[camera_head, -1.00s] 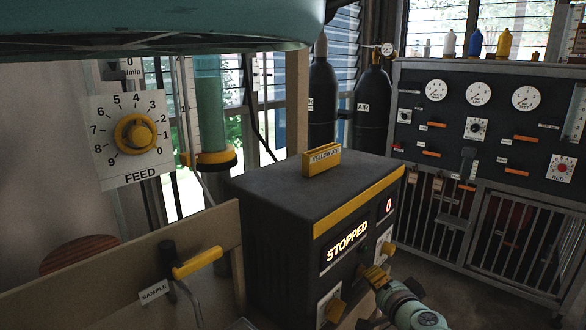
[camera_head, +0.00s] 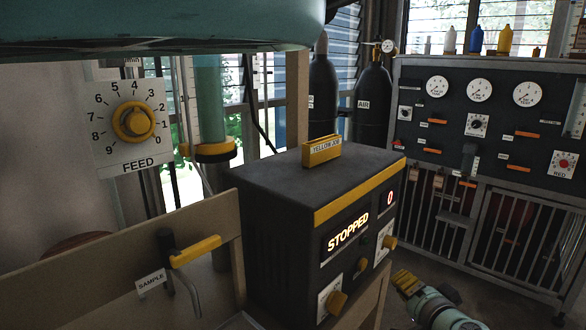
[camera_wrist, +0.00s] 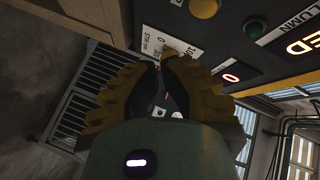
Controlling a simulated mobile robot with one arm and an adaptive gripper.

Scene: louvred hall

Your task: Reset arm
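My gripper (camera_head: 402,279) has yellow fingers and sits at the lower right in the head view, in front of and to the right of the dark machine box (camera_head: 290,200). It is apart from the box's front knobs. In the wrist view my gripper (camera_wrist: 162,62) has its two ribbed fingertips nearly together, with nothing seen between them. The box's lit display (camera_head: 348,236) reads STOPPED, and a small red display (camera_head: 390,198) reads 0. A yellow knob (camera_head: 389,242) on the box's right front is free of my fingers.
A yellow block labelled YELLOW JOB (camera_head: 322,152) stands on the box. A FEED dial (camera_head: 134,123) and a yellow SAMPLE handle (camera_head: 196,250) are at left. A gauge panel (camera_head: 480,130) with a barred cabinet stands at right. Floor between box and cabinet is clear.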

